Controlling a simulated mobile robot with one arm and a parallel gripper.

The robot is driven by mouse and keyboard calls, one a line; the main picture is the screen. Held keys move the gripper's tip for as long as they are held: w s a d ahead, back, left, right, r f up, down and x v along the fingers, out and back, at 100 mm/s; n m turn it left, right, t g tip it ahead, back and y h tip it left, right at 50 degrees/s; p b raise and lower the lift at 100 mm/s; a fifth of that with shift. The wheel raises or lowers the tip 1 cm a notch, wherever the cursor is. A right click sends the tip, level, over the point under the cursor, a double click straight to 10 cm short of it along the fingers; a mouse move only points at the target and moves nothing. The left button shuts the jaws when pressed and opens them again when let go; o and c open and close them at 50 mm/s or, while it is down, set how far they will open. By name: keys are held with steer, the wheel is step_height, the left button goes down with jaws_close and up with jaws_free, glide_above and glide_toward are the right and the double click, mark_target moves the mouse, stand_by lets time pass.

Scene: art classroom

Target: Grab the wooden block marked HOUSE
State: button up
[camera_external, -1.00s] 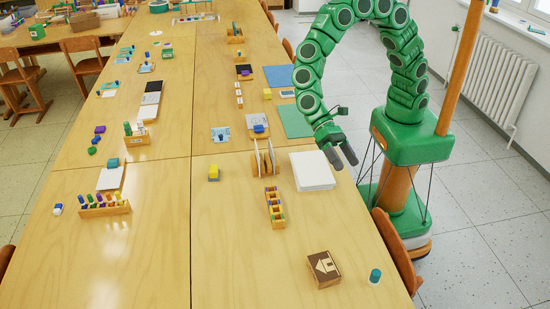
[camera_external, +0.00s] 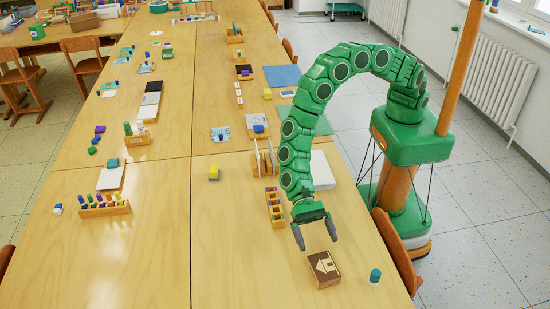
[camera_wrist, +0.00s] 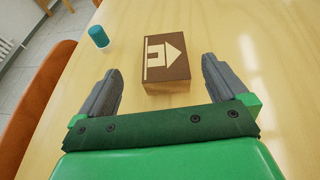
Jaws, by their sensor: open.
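The wooden block (camera_external: 323,270) has a dark brown top with a pale house figure on it. It lies flat near the front right of the table. In the wrist view the block (camera_wrist: 166,60) sits just beyond and between my fingers, with its pale wooden side facing me. No lettering can be read on it. My gripper (camera_external: 315,235) is open and empty, with its fingertips above and just behind the block in the external view. In the wrist view both fingers of my gripper (camera_wrist: 161,72) are spread wide, apart from the block.
A wooden rack (camera_external: 275,208) of coloured pieces and a white stack (camera_external: 321,170) lie behind. A chair (camera_external: 396,250) touches the right edge. Table left of the block is clear.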

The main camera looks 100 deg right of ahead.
mark_target(322, 262)
steer(key=shift+w+a+f+m+t, duration=0.15)
steer(key=shift+a+f+m, duration=0.05)
steer(key=shift+f, duration=0.45)
steer(key=shift+w+a+f+m+t, duration=0.1)
steer(key=shift+a+f+m+t, duration=0.1)
steer(key=shift+f, duration=0.4)
steer(key=shift+x, duration=3.75)
steer(key=shift+s, duration=0.15)
steer(key=shift+c, duration=0.5)
steer(key=shift+r, duration=0.1)
steer(key=c, duration=1)
steer(key=shift+r, duration=0.15)
